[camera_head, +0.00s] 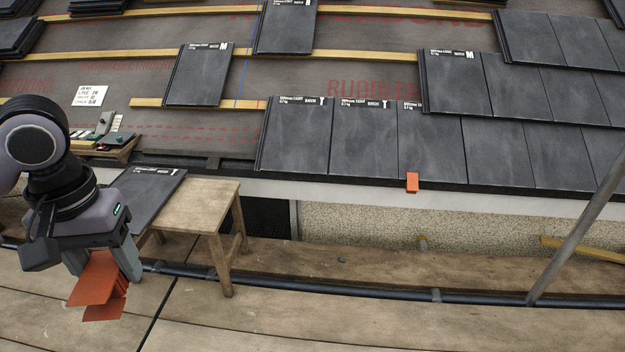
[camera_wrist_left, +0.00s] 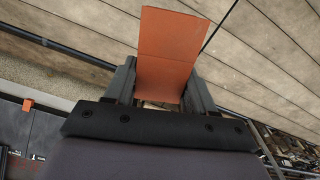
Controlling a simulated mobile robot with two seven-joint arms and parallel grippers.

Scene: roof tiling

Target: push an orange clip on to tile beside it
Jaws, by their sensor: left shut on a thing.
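My left gripper (camera_head: 103,268) is shut on an orange clip (camera_head: 95,283), held over the scaffold boards at the lower left. In the left wrist view the held clip (camera_wrist_left: 168,50) stands between the two fingers of the gripper (camera_wrist_left: 165,85). Another orange clip (camera_head: 412,182) sits on the lower edge of the eaves row, at a tile (camera_head: 432,145). It also shows small in the left wrist view (camera_wrist_left: 28,104). To its left are more laid tiles (camera_head: 363,140). The held clip is far from these tiles. My right gripper is not in view.
A grey pole (camera_head: 580,235) slants up at the right. A dark pipe (camera_head: 350,287) runs along the boards. Bare battens and membrane lie at the upper left.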

